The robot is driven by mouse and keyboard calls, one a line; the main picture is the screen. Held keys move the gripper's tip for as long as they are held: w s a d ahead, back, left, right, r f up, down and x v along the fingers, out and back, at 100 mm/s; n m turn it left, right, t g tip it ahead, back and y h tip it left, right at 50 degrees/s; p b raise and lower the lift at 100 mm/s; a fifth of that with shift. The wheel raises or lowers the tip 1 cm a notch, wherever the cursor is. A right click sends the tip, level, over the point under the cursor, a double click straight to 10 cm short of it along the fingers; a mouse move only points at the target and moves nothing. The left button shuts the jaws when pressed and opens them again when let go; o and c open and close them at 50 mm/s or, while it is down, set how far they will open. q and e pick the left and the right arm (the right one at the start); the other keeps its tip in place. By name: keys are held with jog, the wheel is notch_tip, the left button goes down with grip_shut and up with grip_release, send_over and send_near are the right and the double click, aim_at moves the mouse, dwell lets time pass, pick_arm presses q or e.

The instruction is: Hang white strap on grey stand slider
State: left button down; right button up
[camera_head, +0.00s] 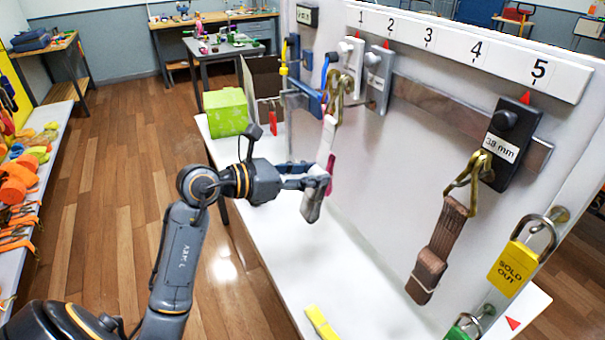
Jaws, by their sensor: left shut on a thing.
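My left gripper (318,181) is shut on the white strap (328,138), gripping it partway down, in front of the wall panel. The strap has a brass hook (338,88) at its top and a pink part beside the fingers. Its lower end hangs below the fingers. The grey slider (377,70) sits on the wall rail under numbers 1 and 2, right of the hook. A white slider (353,52) is just behind the hook. I cannot tell whether the hook touches either slider. My right gripper is not in view.
A black slider marked 38 mm (510,140) holds a brown strap (437,250) at the right. A yellow padlock (515,262) hangs at the right edge.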

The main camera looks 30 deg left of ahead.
pick_arm(q)
jog(key=shift+r+x, duration=0.25)
jog(key=shift+x, duration=0.75)
jog(key=shift+w+d+f+b, duration=0.4)
jog(key=shift+w+f+b, duration=0.1)
jog(key=shift+w+f, duration=0.2)
jog(key=c, duration=0.9)
grip_release()
jog(key=shift+o, duration=0.2)
